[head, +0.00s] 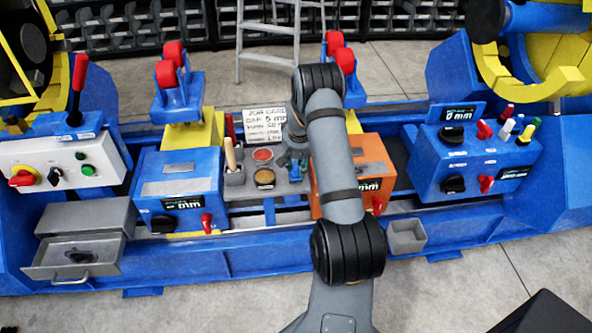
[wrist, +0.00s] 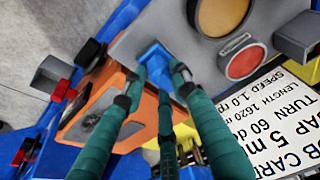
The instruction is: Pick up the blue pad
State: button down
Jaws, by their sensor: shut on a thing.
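The blue pad (wrist: 154,56) is in the wrist view, at the grey panel's edge beside the orange box. My gripper (wrist: 158,85) has teal fingers closed around it, and they cover part of it. I cannot tell whether the pad still touches the panel. In the head view my gripper (head: 294,165) is low over the right end of the grey panel (head: 240,190), next to the orange box.
The orange box (head: 345,150) stands right of my gripper. The panel carries a red disc (head: 262,155), an amber disc (head: 264,177) and a wooden handle (head: 230,155). A job card (head: 263,118) stands behind. A grey bin (head: 406,236) and an open drawer (head: 75,258) are in front.

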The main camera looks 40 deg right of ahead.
jog(key=r, duration=0.4)
jog(key=shift+s+d+r, duration=0.2)
jog(key=shift+d+r, duration=0.1)
jog(key=shift+d, duration=0.1)
jog(key=s+d+r, duration=0.6)
jog(key=s+d, duration=0.1)
jog(key=d, duration=0.1)
jog(key=shift+d+r+b, duration=0.2)
jog(key=shift+r+b, duration=0.05)
jog(key=shift+b, duration=0.15)
jog(key=c, duration=1.9)
grip_release()
jog(key=c, duration=0.5)
